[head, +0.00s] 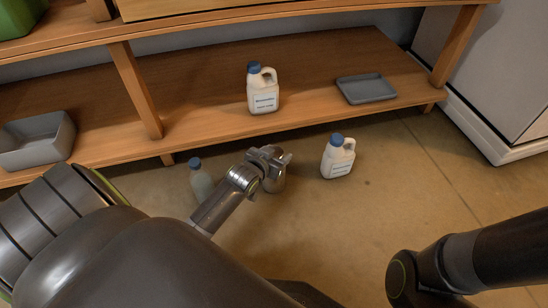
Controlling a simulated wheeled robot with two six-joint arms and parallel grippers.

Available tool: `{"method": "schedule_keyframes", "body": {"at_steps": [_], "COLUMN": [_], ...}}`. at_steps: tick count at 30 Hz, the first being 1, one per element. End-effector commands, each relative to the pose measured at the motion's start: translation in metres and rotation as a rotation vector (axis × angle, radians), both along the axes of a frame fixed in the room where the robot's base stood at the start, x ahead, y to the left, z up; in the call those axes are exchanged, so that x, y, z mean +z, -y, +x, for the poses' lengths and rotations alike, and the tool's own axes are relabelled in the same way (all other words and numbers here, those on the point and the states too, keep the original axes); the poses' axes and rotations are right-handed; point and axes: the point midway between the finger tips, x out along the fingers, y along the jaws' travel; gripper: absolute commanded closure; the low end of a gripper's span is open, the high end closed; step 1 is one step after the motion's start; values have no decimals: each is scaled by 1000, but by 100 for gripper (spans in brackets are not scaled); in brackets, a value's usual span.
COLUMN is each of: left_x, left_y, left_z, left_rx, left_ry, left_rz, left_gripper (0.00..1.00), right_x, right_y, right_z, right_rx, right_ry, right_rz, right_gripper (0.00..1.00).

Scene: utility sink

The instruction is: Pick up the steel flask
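A grey bottle-shaped container with a blue-grey cap (200,181), which may be the steel flask, stands upright on the floor under the shelf's front edge. My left forearm hides its lower right part. My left gripper (283,159) is to the right of this container, over the floor and apart from it. Its fingers are small and seen at an angle, so I cannot tell whether they are open or shut. My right arm comes in at the lower right, and its gripper is not in view.
A white jug with a blue cap (338,158) stands on the floor right of my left gripper. A similar jug (263,91), a grey tray (366,88) and a grey bin (38,141) are on the wooden lower shelf (200,90). Floor is clear at the lower middle.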

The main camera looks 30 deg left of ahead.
Motion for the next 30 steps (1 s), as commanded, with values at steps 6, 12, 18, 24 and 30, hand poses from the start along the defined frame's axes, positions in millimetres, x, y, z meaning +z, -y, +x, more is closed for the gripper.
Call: {"method": "schedule_keyframes", "body": {"at_steps": [6,12,18,24,30], "left_x": [0,0,1,6,23], "left_y": [0,0,0,0,0], "left_z": [0,0,1,1,1], "left_rx": [0,0,-1,-1,-1], "left_ry": [0,0,4,4,5], "left_rz": [0,0,1,0,0], "left_gripper": [74,100,100,100,100], "right_x": [0,0,-1,2,16], "right_y": [0,0,0,0,1], "right_z": [0,-1,0,1,0], "right_rx": [-4,-7,-9,-9,-14], "right_ry": [2,4,1,-3,3], "right_rz": [-4,-7,-7,-7,-8], "right_gripper": [100,100,100,100,100]}}
